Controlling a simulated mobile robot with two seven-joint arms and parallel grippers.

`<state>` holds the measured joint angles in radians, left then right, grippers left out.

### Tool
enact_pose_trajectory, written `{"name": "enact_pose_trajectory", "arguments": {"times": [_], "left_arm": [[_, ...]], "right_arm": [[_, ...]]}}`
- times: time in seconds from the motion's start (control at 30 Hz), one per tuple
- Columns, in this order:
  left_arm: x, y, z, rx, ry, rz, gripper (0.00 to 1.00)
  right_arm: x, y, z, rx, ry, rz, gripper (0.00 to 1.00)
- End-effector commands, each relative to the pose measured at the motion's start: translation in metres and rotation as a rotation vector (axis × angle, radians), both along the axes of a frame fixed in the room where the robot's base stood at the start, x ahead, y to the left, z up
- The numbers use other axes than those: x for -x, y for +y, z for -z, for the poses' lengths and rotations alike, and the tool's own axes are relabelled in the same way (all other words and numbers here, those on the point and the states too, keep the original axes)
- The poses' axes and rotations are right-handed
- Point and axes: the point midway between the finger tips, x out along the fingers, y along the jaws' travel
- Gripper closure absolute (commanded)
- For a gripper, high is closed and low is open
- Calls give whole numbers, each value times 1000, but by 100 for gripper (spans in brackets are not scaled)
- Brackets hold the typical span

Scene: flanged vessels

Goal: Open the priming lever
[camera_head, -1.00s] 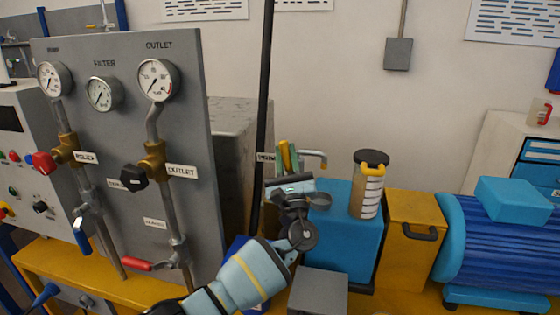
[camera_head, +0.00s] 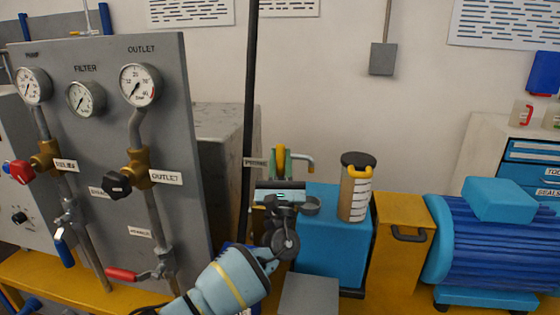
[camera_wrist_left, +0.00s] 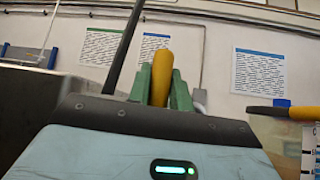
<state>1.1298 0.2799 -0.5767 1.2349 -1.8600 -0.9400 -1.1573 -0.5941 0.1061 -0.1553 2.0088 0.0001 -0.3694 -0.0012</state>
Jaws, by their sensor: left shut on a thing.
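The priming lever has a yellow grip (camera_head: 281,160), beside a small PRIME label (camera_head: 255,162) at the back of the blue pump block (camera_head: 335,235). My left gripper (camera_head: 282,153) has its green fingers shut on this yellow grip. In the left wrist view the yellow lever (camera_wrist_left: 163,78) stands nearly upright between the two green fingers (camera_wrist_left: 162,85), its rounded top showing above them. The lever's lower part and pivot are hidden behind the gripper body. My right gripper is not in view.
A grey gauge panel (camera_head: 105,210) with red- and black-handled valves stands left. A dark vertical pole (camera_head: 250,100) rises close left of the gripper.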

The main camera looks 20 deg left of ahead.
Motion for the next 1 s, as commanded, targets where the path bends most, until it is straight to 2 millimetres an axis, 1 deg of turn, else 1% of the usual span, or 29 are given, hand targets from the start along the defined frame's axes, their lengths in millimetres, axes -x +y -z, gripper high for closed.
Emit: {"name": "enact_pose_trajectory", "arguments": {"times": [0.03,0.17,0.2,0.47,0.57,0.8,1.0], "left_arm": [[0,0,-5,-4,-7,-2,76],[0,0,-4,-3,-5,-1,60],[0,0,-4,-2,-5,-1,57],[1,0,-1,-1,-2,0,57],[4,-2,5,0,-1,0,57],[27,-12,33,-2,2,1,57],[44,-20,50,-2,-1,0,57]], "right_arm": [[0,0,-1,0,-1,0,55],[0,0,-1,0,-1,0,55],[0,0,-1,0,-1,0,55],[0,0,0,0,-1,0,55],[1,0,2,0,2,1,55],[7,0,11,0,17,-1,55],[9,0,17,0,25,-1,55]]}}
